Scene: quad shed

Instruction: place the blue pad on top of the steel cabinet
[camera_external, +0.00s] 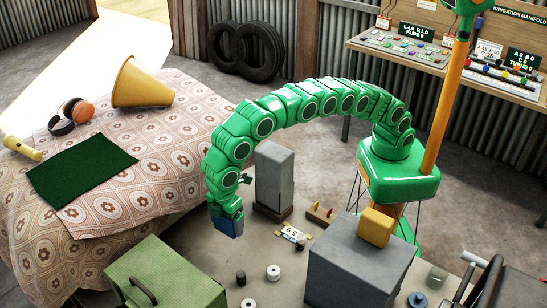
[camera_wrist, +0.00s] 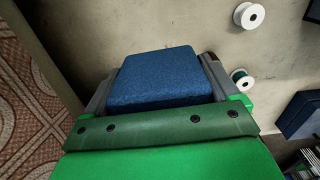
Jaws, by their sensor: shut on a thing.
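The blue pad (camera_external: 229,227) is held in my gripper (camera_external: 228,214) at the end of my green arm, above the grey floor or tabletop. In the wrist view the pad (camera_wrist: 160,78) sits between the two grey fingers, its fuzzy blue top facing the camera. A large grey box (camera_external: 345,272) at the lower centre right has a yellow block (camera_external: 376,226) on its top. A tall narrow grey block (camera_external: 273,178) stands upright behind my gripper, to its right. I cannot tell which of these two is the steel cabinet. The pad is apart from both.
A table with a patterned cloth (camera_external: 60,240) at the left holds a green mat (camera_external: 82,170), a yellow cone (camera_external: 141,84) and headphones (camera_external: 79,110). A green box with a handle (camera_external: 165,275) is at the lower left. Small spools (camera_external: 273,272) lie below my gripper.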

